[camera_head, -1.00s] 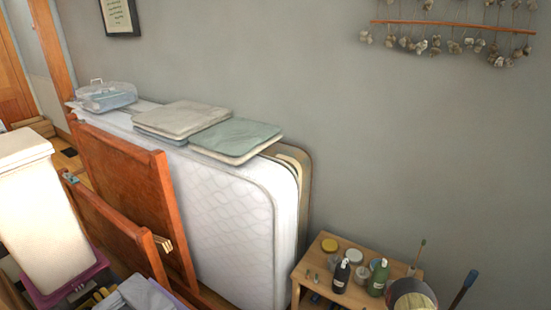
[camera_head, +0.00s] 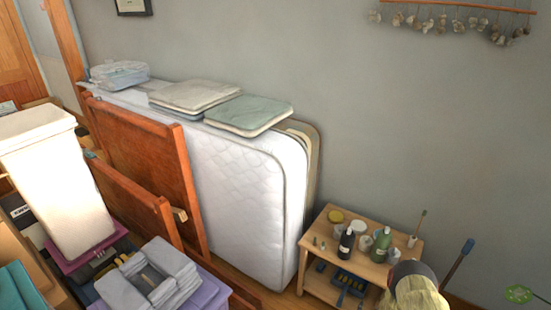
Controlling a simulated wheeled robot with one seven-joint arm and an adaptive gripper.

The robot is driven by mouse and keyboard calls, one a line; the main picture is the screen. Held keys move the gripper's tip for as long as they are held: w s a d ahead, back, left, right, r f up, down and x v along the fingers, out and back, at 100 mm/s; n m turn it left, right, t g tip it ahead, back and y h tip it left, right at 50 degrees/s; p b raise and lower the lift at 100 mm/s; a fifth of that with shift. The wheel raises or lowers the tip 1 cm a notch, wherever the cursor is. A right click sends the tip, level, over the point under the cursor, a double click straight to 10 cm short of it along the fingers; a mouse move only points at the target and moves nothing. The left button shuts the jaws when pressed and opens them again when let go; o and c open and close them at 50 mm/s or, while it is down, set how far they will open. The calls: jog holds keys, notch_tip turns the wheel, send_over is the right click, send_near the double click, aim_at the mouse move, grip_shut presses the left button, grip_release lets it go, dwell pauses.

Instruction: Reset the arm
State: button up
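My arm and gripper are not in view. The task names no other object. White quilted mattresses (camera_head: 245,190) stand upright on edge against the grey wall. Flat cushions lie on their top edge: a pale green one (camera_head: 248,115) in front and a cream one (camera_head: 195,96) behind it. A clear bluish case (camera_head: 119,74) sits at the far end of the top edge.
Wooden panels (camera_head: 145,160) lean before the mattresses. A tall white bin (camera_head: 55,180) and folded grey cloths (camera_head: 150,278) crowd the lower left. A small wooden shelf (camera_head: 330,225) with bottles stands right of the mattresses. A shell hanging (camera_head: 465,20) is on the wall.

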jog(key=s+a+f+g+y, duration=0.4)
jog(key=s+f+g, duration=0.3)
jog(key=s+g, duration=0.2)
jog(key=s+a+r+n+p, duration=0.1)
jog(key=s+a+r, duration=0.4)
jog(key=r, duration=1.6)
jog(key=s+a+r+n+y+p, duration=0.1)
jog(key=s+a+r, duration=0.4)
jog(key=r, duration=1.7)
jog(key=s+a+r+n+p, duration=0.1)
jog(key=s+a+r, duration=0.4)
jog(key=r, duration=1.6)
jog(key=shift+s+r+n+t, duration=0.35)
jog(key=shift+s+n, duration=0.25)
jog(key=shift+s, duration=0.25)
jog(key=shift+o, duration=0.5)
jog(key=shift+p, duration=0.3)
